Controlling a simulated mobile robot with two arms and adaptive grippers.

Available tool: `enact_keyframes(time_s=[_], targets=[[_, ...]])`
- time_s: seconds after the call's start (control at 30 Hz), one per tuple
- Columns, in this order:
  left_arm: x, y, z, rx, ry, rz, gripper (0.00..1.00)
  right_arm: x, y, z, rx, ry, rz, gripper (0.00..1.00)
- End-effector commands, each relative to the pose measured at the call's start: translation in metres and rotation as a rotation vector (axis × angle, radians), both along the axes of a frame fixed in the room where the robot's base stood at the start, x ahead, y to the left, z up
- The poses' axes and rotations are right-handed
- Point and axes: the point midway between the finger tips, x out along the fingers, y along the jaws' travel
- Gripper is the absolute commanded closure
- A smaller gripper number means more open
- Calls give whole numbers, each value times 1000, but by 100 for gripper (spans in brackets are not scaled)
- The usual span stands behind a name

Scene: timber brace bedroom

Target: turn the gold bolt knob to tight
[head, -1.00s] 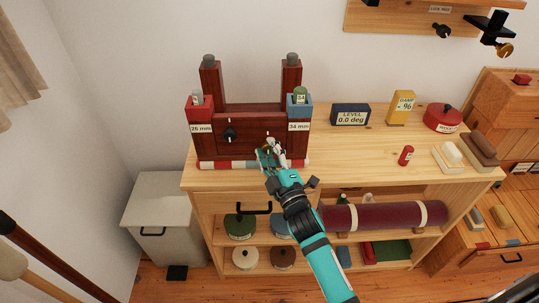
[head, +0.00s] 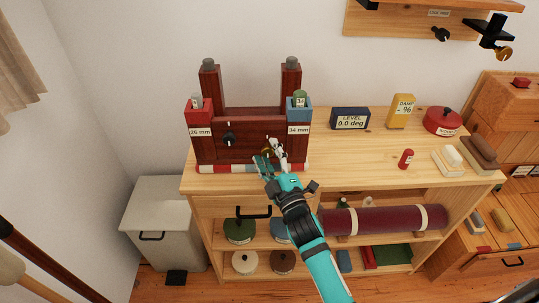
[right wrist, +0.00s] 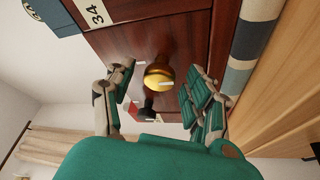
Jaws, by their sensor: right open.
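The gold bolt knob (right wrist: 158,76) is on the lower right of the dark red wooden frame (head: 257,117). In the right wrist view it is round and shiny, with a pale mark on its face. In the head view the knob (head: 268,152) is mostly hidden by my right gripper (head: 270,156). That gripper is open at the knob, and in the right wrist view its fingers (right wrist: 160,80) are spread on either side of it, with a visible gap to each side. My left gripper is not in view.
A black knob (head: 229,138) is on the frame's left half. A red block (head: 200,112) and a blue block (head: 299,110) sit at its sides.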

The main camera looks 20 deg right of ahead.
Motion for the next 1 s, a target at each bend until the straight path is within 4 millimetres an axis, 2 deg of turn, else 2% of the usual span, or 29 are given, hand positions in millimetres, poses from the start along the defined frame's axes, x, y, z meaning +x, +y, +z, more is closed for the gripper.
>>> enact_keyframes(time_s=[0.13, 0.23, 0.5, 0.7, 0.83, 1.0], targets=[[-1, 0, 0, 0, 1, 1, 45, -5, 0, -1, 0, 0, 0, 46], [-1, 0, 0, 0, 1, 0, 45, -18, -1, -4, 0, 1, 0, 46], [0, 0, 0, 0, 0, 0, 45, -75, -5, -15, 1, 5, -1, 46], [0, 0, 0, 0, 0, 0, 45, -106, -8, -20, 0, 3, -1, 46], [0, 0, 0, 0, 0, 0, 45, -116, -8, -21, 0, 0, -1, 46], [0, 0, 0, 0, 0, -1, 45, -118, -8, -22, -1, 0, -1, 46]])
